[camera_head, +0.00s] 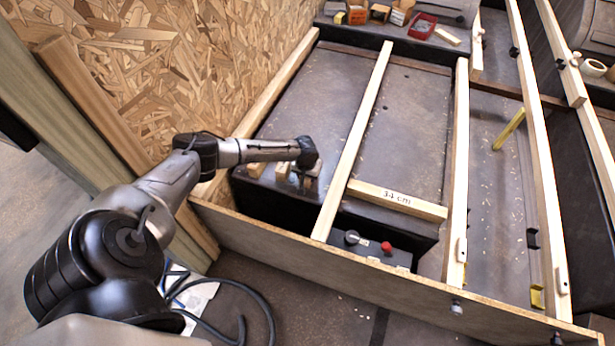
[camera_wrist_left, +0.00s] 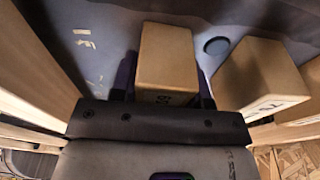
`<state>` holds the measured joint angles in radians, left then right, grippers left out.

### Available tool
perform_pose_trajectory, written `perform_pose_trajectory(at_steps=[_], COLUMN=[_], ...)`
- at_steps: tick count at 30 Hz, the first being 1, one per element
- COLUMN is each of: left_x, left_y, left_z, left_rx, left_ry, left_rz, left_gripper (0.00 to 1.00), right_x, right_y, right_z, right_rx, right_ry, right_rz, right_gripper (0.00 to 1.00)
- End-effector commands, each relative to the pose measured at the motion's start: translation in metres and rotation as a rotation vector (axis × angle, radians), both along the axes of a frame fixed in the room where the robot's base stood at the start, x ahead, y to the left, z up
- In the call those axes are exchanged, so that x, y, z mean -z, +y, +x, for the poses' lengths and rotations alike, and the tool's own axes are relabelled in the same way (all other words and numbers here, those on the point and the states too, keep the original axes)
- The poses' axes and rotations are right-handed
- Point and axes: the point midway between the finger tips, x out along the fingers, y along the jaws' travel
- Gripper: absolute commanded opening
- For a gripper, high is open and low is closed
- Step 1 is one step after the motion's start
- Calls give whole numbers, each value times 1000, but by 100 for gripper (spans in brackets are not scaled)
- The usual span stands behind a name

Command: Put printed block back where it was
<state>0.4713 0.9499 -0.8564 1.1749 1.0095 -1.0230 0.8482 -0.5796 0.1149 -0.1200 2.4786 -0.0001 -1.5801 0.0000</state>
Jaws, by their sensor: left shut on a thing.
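My left gripper (camera_head: 311,181) is low over the dark wheel arch, between the left wooden rails, with its fingers mostly hidden in the head view. In the left wrist view, the gripper (camera_wrist_left: 164,88) is shut on a pale wooden block (camera_wrist_left: 165,58), one finger on each side. Its near end carries a dark print, partly hidden, perhaps "60". A second block (camera_wrist_left: 262,76) printed "70" stands to the right of the held one, apart from it. Whether the held block touches the surface, I cannot tell. My right gripper is not in view.
Small wooden blocks (camera_head: 256,169) stand left of the gripper. A bar marked "34 cm" (camera_head: 397,200) spans two rails on the right. A control box with a red button (camera_head: 386,246) sits at the front. A chipboard wall (camera_head: 190,60) rises on the left.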

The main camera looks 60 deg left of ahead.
Motion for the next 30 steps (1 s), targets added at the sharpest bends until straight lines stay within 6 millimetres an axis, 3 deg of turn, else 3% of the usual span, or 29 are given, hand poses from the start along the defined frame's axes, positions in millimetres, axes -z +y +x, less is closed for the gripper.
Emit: perform_pose_trajectory(at_steps=[9,10,17,25,30], left_x=[3,2,2,1,-16], left_y=[0,0,0,0,-1], left_z=[0,0,0,0,-1], left_rx=[0,0,0,0,0], left_ry=[0,0,0,0,1], left_rz=[-1,0,0,0,-1], left_gripper=[14,45,67,68,68], right_x=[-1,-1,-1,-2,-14], right_y=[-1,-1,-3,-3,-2], right_z=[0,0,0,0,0], right_rx=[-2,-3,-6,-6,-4], right_ry=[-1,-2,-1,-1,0], right_rz=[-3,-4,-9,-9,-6], right_gripper=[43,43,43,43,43])
